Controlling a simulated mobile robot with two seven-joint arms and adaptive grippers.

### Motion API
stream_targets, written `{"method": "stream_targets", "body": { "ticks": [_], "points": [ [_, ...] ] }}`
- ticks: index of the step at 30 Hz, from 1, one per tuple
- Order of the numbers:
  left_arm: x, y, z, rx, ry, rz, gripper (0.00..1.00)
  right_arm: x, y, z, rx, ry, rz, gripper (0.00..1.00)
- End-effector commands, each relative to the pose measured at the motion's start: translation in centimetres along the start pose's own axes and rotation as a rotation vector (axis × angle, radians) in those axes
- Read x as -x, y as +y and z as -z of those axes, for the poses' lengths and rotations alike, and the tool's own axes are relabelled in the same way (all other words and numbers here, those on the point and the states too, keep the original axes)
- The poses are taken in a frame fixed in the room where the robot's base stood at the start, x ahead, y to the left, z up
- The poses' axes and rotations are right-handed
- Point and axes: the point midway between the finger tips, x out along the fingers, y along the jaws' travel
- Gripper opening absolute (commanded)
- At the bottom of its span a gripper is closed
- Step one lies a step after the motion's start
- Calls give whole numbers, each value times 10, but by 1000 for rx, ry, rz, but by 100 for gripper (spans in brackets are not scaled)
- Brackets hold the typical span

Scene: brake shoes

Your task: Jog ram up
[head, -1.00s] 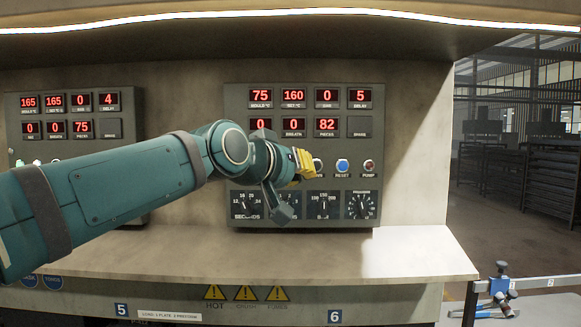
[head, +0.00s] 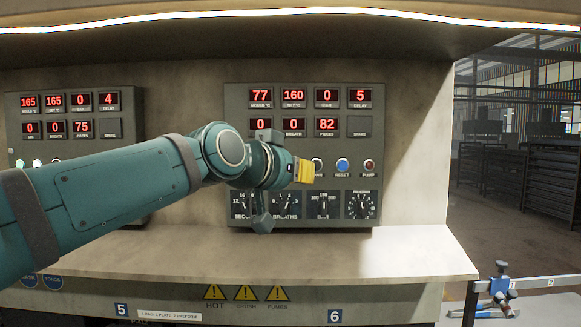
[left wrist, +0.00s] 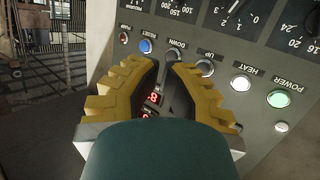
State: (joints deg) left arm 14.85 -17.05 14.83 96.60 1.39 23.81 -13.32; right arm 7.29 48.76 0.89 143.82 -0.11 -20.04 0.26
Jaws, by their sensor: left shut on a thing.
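The control panel (head: 236,100) carries red readouts, a row of buttons and dials. My left gripper (head: 312,172) is at the button row, its yellow fingers just left of the partly hidden DOWN button (head: 318,163). In the left wrist view, where labels appear upside down, the UP button (left wrist: 205,67) is beside the right finger. The DOWN button (left wrist: 172,55) is just beyond the gap between the fingertips. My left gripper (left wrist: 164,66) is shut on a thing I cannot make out. Whether it touches a button is unclear. My right gripper is out of view.
The RESET button (head: 343,166) and PUMP button (head: 369,166) are right of the fingers. A second panel (head: 122,102) stands at the left, partly behind my arm. A bare ledge (head: 400,255) runs below. The HEAT button (left wrist: 241,83) is near the right finger.

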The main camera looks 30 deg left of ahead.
Motion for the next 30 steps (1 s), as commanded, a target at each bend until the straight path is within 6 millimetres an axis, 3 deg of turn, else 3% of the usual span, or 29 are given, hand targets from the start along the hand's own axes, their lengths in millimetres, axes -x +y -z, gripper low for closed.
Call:
{"method": "stream_targets", "body": {
  "ticks": [21,30],
  "points": [
    [18,10,-13,-914,23,4,0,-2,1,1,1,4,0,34],
    [22,13,-15,-1121,27,10,0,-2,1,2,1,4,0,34]
  ]
}}
